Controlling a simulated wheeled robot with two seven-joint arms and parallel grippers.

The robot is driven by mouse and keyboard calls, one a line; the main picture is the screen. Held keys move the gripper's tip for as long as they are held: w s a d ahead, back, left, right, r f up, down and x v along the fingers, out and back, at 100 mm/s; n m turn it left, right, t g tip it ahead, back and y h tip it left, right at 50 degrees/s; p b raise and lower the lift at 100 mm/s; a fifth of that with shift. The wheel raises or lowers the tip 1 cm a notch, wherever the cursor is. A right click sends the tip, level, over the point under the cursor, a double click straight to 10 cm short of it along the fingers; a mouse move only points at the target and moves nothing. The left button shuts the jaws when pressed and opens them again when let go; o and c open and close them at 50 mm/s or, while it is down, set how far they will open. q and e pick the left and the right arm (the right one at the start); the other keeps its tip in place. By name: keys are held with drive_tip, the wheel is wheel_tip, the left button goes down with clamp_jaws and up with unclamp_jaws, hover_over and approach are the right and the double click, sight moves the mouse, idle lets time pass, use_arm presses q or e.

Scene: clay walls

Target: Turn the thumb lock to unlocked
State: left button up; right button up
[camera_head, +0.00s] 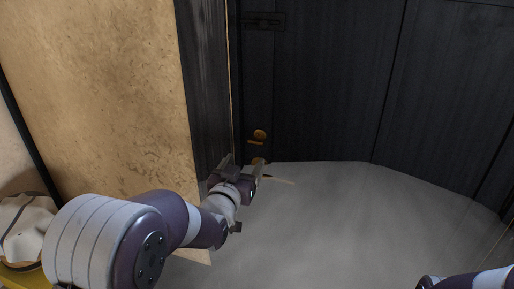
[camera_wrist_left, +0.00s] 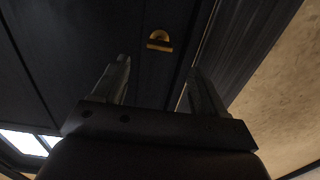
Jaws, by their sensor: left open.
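The brass thumb lock (camera_head: 259,134) is on the dark door (camera_head: 330,80), near its left edge by the frame. In the left wrist view the thumb lock (camera_wrist_left: 159,41) shows as a small brass piece beyond the fingertips, roughly centred between them. My left gripper (camera_head: 244,165) is just below the lock in the head view, its jaws apart and empty. In the left wrist view both fingers of the left gripper (camera_wrist_left: 158,67) stand clear of the lock. Part of my right arm shows at the lower right, but its gripper does not.
A thin tan lever-like piece (camera_head: 279,180) sticks out just right of my left gripper. A dark bolt-like fitting (camera_head: 263,20) is higher on the door. A clay wall (camera_head: 100,90) and dark frame (camera_head: 205,80) stand close on the left. Grey floor (camera_head: 330,220) is open.

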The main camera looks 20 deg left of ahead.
sight(258, 136)
use_arm(q)
drive_tip(key=w, duration=1.1)
drive_tip(key=shift+r+p, duration=0.35)
drive_tip(key=shift+r, duration=0.05)
drive_tip(key=shift+w+d, duration=0.1)
drive_tip(key=shift+d, duration=0.05)
drive_tip(key=c, duration=1.1)
